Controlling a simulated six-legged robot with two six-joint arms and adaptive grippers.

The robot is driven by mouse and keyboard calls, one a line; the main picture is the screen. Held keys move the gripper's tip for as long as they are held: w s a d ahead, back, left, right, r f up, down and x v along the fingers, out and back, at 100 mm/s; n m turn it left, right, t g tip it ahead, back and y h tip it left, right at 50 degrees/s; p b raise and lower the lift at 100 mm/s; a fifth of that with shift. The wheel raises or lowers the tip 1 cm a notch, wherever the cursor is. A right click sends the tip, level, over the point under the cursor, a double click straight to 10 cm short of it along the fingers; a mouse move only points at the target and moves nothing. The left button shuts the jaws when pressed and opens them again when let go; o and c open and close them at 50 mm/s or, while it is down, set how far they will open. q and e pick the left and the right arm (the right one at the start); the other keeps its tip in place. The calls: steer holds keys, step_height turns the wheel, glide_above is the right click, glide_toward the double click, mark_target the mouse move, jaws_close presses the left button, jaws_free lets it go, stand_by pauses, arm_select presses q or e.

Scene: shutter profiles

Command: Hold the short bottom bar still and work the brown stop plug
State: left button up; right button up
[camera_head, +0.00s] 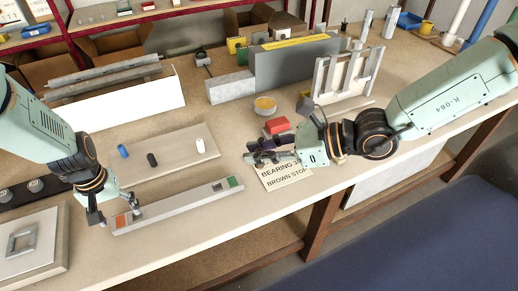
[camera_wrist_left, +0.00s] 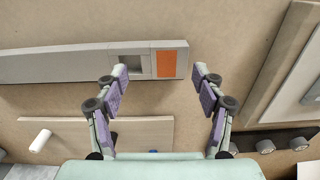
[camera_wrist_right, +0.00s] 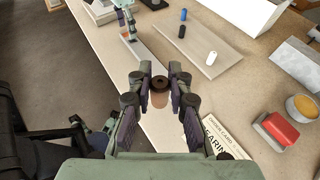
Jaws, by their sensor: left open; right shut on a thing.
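The short bottom bar (camera_head: 185,204) is a grey bar lying on the bench, with an orange patch at its left end and a green patch at its right end. My left gripper (camera_head: 117,214) is open at the bar's orange end. In the left wrist view the bar (camera_wrist_left: 60,66) lies just ahead of the spread fingers, with a square opening beside the orange patch. My right gripper (camera_wrist_right: 160,78) is shut on the brown stop plug (camera_wrist_right: 160,93), a small brown cylinder with a dark top, held clear of the bar. The plug is hard to make out in the head view.
A pale board (camera_head: 180,165) behind the bar carries blue, black and white plugs. A printed card (camera_head: 287,173) lies under my right gripper, near a red block (camera_head: 277,126) and an ochre pot (camera_head: 264,106). A grey plate (camera_head: 30,240) lies at the left.

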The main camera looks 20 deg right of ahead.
arm_select(q)
steer(key=shift+s+a+f+b, duration=0.1)
steer(key=shift+f+b, duration=0.2)
steer(key=shift+f, duration=0.25)
steer(key=shift+s+a+f+b, duration=0.1)
steer(key=shift+f+b, duration=0.2)
steer(key=shift+f, duration=0.25)
steer(key=shift+a+f, duration=0.2)
steer(key=shift+w+f, duration=0.1)
steer(key=shift+w, duration=0.05)
steer(key=shift+w+d, duration=0.15)
steer(key=shift+d, duration=0.05)
steer(key=shift+c, duration=1.2)
steer(key=shift+s+a, duration=0.2)
steer(key=shift+s, duration=0.05)
steer(key=c, duration=0.5)
steer(key=shift+w+d, duration=0.1)
steer(key=shift+d, duration=0.05)
steer(key=c, duration=0.5)
